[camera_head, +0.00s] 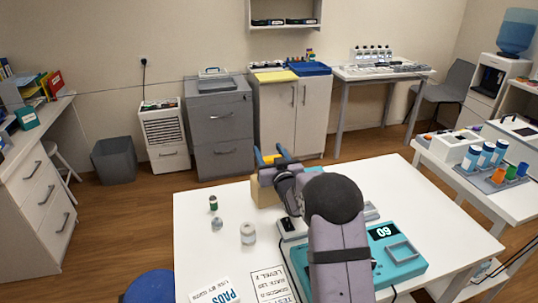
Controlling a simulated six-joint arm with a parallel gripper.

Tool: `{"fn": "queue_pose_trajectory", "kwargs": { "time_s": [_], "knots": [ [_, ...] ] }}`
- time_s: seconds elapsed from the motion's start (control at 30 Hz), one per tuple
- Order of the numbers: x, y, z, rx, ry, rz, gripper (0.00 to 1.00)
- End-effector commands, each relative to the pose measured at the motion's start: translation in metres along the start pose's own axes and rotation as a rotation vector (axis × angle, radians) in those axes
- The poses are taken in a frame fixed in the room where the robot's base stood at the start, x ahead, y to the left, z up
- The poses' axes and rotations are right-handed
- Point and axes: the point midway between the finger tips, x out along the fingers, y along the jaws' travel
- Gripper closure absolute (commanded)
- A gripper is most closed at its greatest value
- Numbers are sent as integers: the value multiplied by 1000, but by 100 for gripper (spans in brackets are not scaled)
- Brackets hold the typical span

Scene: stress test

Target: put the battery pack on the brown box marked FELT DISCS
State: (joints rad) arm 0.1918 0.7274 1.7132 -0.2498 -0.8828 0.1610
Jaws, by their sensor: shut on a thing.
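My gripper (270,156) is at the far edge of the white table, with blue fingers reaching away from the camera. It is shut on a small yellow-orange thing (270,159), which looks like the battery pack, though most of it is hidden. A brown box (262,194) stands upright on the table right below and behind my gripper. No lettering shows on its visible side, so I cannot read FELT DISCS. My arm hides its right part. I cannot tell whether the held thing touches the box top.
On the white table (200,250) stand a small green-and-dark cylinder (213,203), a small grey item (217,224) and a white roll (248,233). Printed papers (272,285) lie in front.

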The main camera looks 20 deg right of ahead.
Motion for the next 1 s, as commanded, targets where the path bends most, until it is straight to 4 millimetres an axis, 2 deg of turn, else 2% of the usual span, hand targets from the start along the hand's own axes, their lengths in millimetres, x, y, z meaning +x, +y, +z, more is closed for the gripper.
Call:
{"fn": "queue_pose_trajectory", "kwargs": {
  "time_s": [0.1, 0.53, 0.57, 0.6, 0.63, 1.0],
  "knots": [
    [0, 0, 10, -1, 2, 1, 82],
    [0, 0, 15, -1, 5, 0, 82],
    [0, 0, 15, -1, 2, 0, 44],
    [0, 0, 14, -1, 2, 0, 34],
    [0, 0, 14, -1, 2, 0, 30],
    [0, 0, 12, -1, 2, 0, 30]
  ]
}}
